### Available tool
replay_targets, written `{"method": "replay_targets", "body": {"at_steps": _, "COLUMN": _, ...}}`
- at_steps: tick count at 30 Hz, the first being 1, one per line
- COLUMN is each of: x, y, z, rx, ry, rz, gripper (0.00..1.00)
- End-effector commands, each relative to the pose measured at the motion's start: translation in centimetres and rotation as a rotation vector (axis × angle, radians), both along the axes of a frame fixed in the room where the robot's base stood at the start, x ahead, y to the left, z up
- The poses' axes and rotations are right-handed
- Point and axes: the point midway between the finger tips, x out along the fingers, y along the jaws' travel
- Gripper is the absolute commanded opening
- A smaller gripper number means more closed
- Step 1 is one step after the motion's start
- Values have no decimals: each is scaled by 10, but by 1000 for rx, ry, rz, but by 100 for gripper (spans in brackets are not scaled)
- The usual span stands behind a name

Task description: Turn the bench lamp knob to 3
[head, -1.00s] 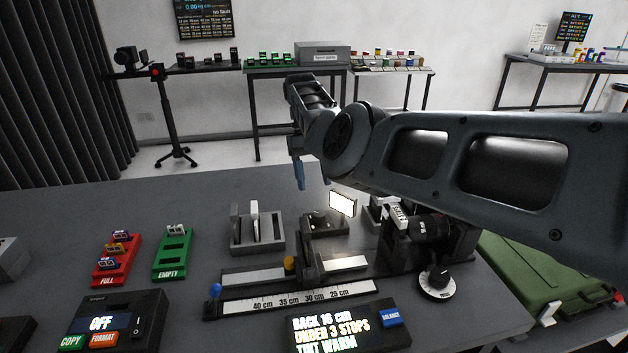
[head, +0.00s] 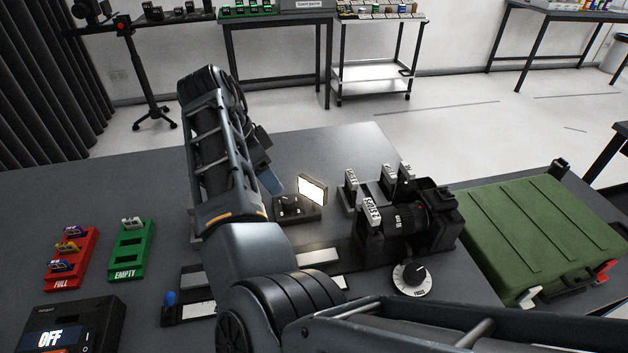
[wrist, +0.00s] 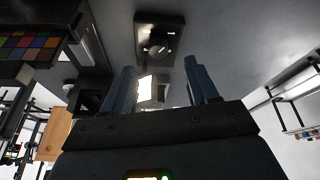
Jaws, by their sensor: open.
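The bench lamp is a small dark base with a glowing white panel (head: 312,190) behind it, in the middle of the bench. Its round dark knob (head: 290,202) sits on the base, left of the panel. In the wrist view the knob (wrist: 157,46) shows above and between the fingertips, with the bright panel (wrist: 146,88) below it. My gripper (wrist: 160,66) is open and empty, with blue fingers apart. In the head view a blue finger of my gripper (head: 269,178) shows just left of the lamp, partly hidden by my arm. The knob's setting is too small to read.
A camera (head: 410,218) in a dark mount and a white-ringed dial (head: 411,279) stand to the right. A green case (head: 540,235) lies further right. A red rack (head: 75,258) and a green rack (head: 131,250) stand left. My arm covers the bench's middle.

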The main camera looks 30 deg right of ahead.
Motion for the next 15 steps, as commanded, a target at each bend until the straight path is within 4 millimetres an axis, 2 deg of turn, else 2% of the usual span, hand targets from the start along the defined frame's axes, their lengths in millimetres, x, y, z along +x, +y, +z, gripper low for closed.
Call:
{"method": "replay_targets", "body": {"at_steps": 3, "x": -6, "y": 10, "z": 2, "rx": -26, "ry": -41, "rz": -51, "gripper": 59}}
{"method": "replay_targets", "body": {"at_steps": 7, "x": -7, "y": 9, "z": -4, "rx": -33, "ry": -50, "rz": -67, "gripper": 59}}
{"method": "replay_targets", "body": {"at_steps": 15, "x": -9, "y": -7, "z": -41, "rx": -31, "ry": -46, "rz": -66, "gripper": 59}}
